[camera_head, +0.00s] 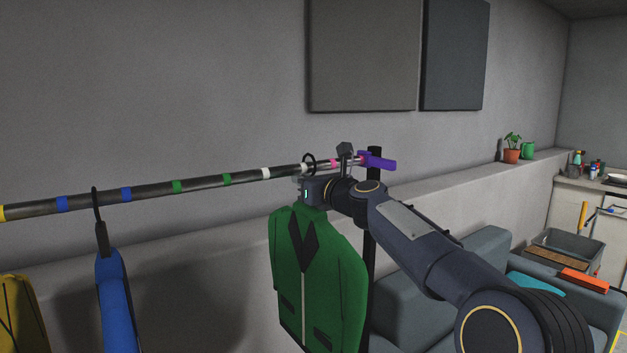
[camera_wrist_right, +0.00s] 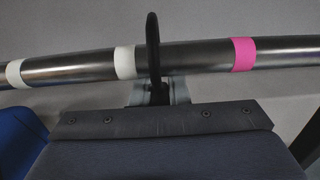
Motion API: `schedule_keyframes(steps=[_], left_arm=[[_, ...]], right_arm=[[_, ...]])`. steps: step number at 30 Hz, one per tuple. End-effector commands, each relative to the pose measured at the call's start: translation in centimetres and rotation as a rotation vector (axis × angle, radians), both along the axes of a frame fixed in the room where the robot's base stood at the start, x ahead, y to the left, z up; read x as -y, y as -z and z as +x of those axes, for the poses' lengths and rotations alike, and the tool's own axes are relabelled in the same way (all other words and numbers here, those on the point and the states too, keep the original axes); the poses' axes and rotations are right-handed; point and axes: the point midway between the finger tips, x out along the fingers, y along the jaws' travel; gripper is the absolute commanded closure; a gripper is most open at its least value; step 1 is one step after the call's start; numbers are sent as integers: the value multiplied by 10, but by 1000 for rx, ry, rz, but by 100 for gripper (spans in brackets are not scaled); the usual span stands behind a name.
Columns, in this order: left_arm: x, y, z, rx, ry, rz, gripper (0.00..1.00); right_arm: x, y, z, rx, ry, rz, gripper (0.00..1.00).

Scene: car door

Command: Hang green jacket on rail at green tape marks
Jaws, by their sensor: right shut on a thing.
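The green jacket (camera_head: 316,270) hangs upright below my right gripper (camera_head: 309,188), at the right part of the rail (camera_head: 204,183). My right gripper is shut on the black hanger hook (camera_head: 308,160). In the right wrist view the hook (camera_wrist_right: 153,45) crosses the rail (camera_wrist_right: 195,58) just beside a white tape band (camera_wrist_right: 125,62), on the side toward the pink band (camera_wrist_right: 243,54). Whether it bears on the rail cannot be told. Two green tape marks (camera_head: 177,187) (camera_head: 227,179) are farther left on the rail, with bare rail between them. My left gripper is not in view.
A blue garment (camera_head: 113,300) hangs at the left near the blue tape marks, and a yellow one (camera_head: 22,315) hangs farther left. The rail's post (camera_head: 374,200) with a purple end piece (camera_head: 379,162) stands right of the jacket. A grey sofa (camera_head: 490,245) is behind my arm.

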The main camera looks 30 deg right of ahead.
Motion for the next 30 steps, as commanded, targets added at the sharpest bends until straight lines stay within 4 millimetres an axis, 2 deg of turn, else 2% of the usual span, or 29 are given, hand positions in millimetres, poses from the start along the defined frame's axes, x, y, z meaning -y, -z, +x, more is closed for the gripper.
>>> schedule_keyframes(steps=[30], left_arm=[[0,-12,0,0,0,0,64]], right_arm=[[-80,-3,-3,3,-2,0,100]])
